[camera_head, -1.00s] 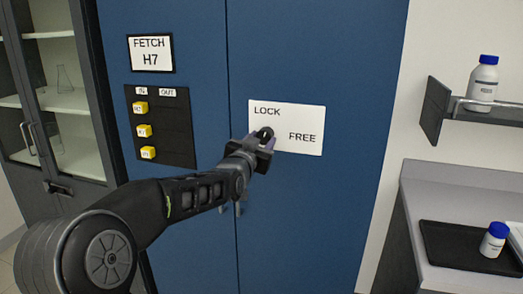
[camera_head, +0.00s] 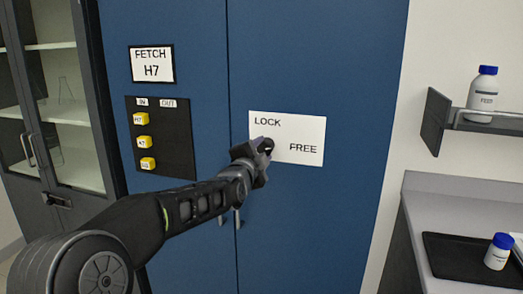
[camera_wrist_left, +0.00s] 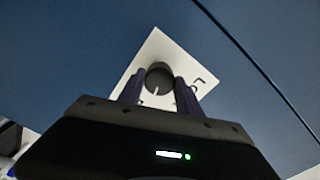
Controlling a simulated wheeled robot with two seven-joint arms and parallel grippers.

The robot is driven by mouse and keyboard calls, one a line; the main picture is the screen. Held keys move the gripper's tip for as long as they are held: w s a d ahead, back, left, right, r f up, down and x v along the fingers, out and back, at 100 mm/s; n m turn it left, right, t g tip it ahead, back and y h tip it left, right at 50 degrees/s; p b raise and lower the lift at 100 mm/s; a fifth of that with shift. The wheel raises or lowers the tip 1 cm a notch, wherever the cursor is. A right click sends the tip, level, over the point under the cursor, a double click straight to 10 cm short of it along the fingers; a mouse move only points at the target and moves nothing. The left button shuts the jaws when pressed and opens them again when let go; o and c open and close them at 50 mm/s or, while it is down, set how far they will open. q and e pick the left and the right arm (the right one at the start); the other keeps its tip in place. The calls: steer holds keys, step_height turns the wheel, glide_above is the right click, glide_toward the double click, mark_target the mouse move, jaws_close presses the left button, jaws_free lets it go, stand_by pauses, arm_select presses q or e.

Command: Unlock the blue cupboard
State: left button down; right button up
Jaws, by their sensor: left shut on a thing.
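The blue cupboard (camera_head: 310,60) has two shut doors that meet at a vertical seam. A white plate (camera_head: 310,131) marked LOCK and FREE is on its right door. A dark round knob (camera_head: 267,145) sits on the plate between the two words, partly hidden by my gripper. My left gripper (camera_head: 262,150) is shut on the knob. In the left wrist view its two fingers stand on either side of the knob (camera_wrist_left: 159,77), which bears a short pale line. Which word the line points to cannot be told. My right gripper is not in view.
A FETCH H7 sign (camera_head: 152,64) and a black IN/OUT board (camera_head: 178,140) with yellow tags are on the left door. Door handles (camera_head: 237,219) hang below the plate. At right are a shelf with a bottle (camera_head: 484,88) and a counter with a black tray (camera_head: 455,262).

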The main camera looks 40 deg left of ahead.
arm_select(q)
steer(key=shift+m+p, duration=0.4)
steer(key=shift+m, duration=1.1)
steer(key=c, duration=2.2)
jaws_free()
steer(key=c, duration=2.2)
jaws_free()
steer(key=c, duration=0.8)
jaws_free()
steer(key=b+v, duration=0.1)
steer(key=v, duration=0.6)
steer(key=shift+s+d+b, duration=0.15)
steer(key=shift+s+b, duration=0.2)
steer(key=shift+b, duration=0.05)
